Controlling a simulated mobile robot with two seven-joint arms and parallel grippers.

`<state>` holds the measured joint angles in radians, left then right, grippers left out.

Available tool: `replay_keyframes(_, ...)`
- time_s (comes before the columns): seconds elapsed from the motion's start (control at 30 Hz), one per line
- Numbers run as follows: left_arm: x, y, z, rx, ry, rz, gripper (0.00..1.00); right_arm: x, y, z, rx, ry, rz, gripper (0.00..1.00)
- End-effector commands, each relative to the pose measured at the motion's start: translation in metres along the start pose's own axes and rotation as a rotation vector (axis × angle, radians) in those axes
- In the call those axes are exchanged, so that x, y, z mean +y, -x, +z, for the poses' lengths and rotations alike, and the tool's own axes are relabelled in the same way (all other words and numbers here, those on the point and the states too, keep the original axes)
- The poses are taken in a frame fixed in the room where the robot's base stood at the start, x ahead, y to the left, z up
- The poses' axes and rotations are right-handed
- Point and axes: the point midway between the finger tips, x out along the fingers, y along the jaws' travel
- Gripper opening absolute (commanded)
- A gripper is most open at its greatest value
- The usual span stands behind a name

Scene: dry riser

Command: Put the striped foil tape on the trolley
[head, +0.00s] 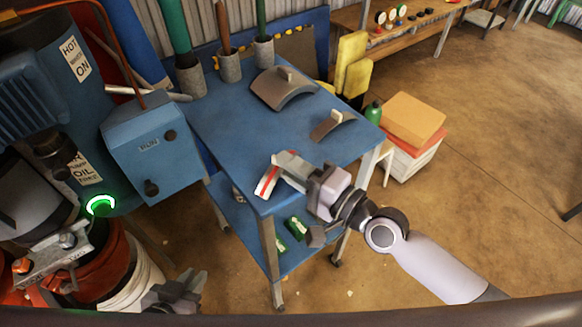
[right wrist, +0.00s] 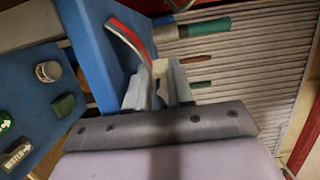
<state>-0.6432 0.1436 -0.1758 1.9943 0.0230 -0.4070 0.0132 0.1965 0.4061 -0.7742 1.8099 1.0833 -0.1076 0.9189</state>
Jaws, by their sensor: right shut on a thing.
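The striped foil tape (head: 267,182) shows as a curved piece with a red stripe on white. It is at the near edge of the blue trolley (head: 230,110), at about top height; I cannot tell whether it touches. My right gripper (head: 290,172) is shut on it. In the right wrist view the tape (right wrist: 128,38) curves out beyond the fingers (right wrist: 157,85), which close on a pale block at its end. My left gripper (head: 178,288) is low at the left, away from the trolley, its fingers too unclear to judge.
Two curved grey plates with pale grips, a large one (head: 283,90) and a small one (head: 333,125), lie on the trolley top. Upright tubes (head: 190,75) stand at its back. Green items (head: 297,228) lie on the lower shelf. A blue machine box (head: 150,145) stands left.

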Motion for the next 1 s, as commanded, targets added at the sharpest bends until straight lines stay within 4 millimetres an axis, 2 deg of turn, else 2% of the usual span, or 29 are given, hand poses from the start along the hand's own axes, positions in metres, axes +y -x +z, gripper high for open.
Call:
replay_keyframes(0.1, -0.001, -0.003, 0.004, 0.0, -0.001, 0.0, 0.18, 0.005, 0.0, 0.0, 0.0, 0.0, 0.0, 0.0)
replay_keyframes(0.13, -0.001, -0.002, 0.002, 0.0, -0.001, 0.0, 0.18, 0.003, 0.0, 0.0, 0.0, 0.0, 0.0, 0.32)
replay_keyframes(0.57, -0.003, 0.001, -0.002, 0.004, -0.002, -0.006, 0.18, -0.001, 0.001, 0.0, 0.0, 0.0, 0.001, 0.33)
replay_keyframes(1.0, -0.004, -0.007, 0.01, -0.006, 0.002, -0.005, 0.18, 0.003, 0.071, 0.0, 0.0, 0.002, 0.004, 0.33)
